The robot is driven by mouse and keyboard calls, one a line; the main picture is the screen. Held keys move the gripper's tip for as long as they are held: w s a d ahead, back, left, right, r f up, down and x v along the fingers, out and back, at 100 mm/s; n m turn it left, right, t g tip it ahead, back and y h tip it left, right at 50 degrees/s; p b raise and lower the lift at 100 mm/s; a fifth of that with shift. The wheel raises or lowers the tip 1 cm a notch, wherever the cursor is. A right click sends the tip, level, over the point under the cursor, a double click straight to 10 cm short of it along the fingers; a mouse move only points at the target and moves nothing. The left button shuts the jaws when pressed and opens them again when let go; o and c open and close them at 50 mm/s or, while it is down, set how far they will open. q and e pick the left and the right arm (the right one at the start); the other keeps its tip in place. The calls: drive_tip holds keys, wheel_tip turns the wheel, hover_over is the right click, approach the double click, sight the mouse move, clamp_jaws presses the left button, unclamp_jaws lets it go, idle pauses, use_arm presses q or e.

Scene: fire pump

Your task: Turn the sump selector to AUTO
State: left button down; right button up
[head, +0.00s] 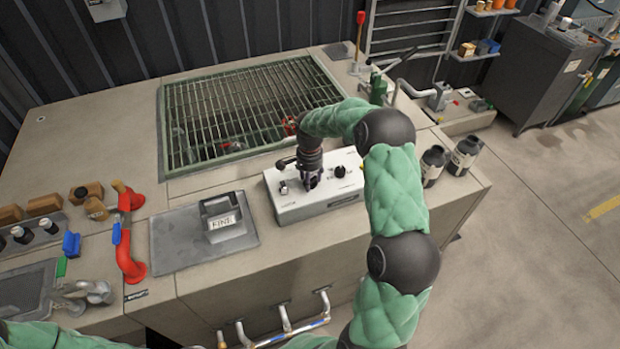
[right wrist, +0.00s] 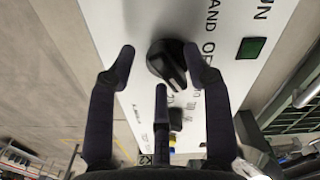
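The sump selector is a black rotary knob (right wrist: 170,62) on a white control box (head: 318,204), with "AND" and "OF" lettering visible beside it in the right wrist view. The white panel face (right wrist: 130,20) fills the upper middle there. My right gripper (right wrist: 163,75) is open, its dark fingers spread around the knob; one fingertip overlaps the knob's right side in the picture, and contact cannot be told. In the head view my right gripper (head: 312,183) points down over the middle of the box and hides part of its face. My left gripper is out of view.
A green indicator (right wrist: 251,47) sits beside the selector. Another black knob (head: 340,171) is right of my gripper, and a small switch (head: 283,187) is left. A green grating (head: 245,105) lies behind the box. Two dark bottles (head: 449,160) stand right; a grey plate (head: 185,240) lies left.

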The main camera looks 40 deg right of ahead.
wheel_tip(320, 180, up, 12)
idle(0.7)
idle(0.5)
